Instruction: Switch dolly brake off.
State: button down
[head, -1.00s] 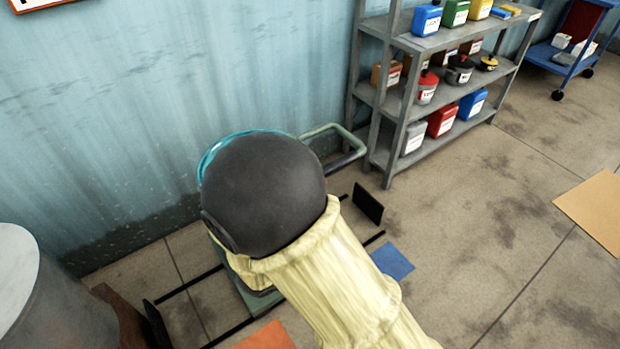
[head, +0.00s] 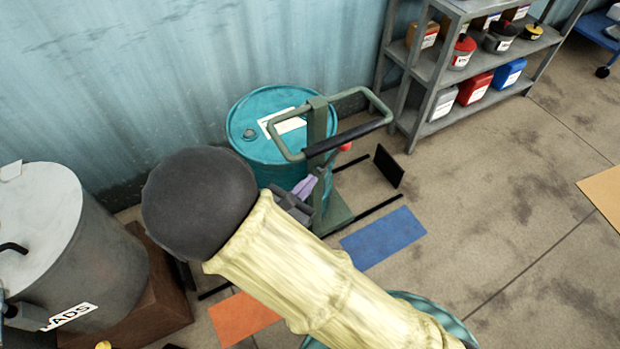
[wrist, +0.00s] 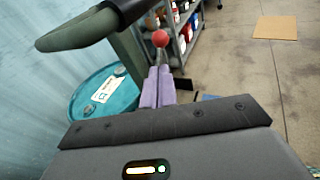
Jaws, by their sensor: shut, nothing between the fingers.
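The green dolly (head: 318,130) stands by the blue wall with a looped handle and a dark grip; its handle shows at upper left in the wrist view (wrist: 80,30). A teal drum (head: 255,135) with a white label stands at the dolly. A red knob (head: 346,146) shows just right of the dolly's post, and beyond my fingertips in the wrist view (wrist: 160,38). My gripper (head: 308,184) is shut and empty, its purple fingers together left of the post; they point toward the knob in the wrist view (wrist: 158,72). Whether they touch it, I cannot tell.
A shelf (head: 433,72) with several containers stands behind right. A grey drum (head: 95,250) marked PADS stands at left. A blue patch (head: 382,238) and an orange patch (head: 240,318) lie on the floor. A black upright plate (head: 389,166) stands near the dolly.

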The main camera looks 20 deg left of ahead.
aim_at(340, 148)
jog(key=x, duration=1.2)
jog(key=shift+w, duration=0.1)
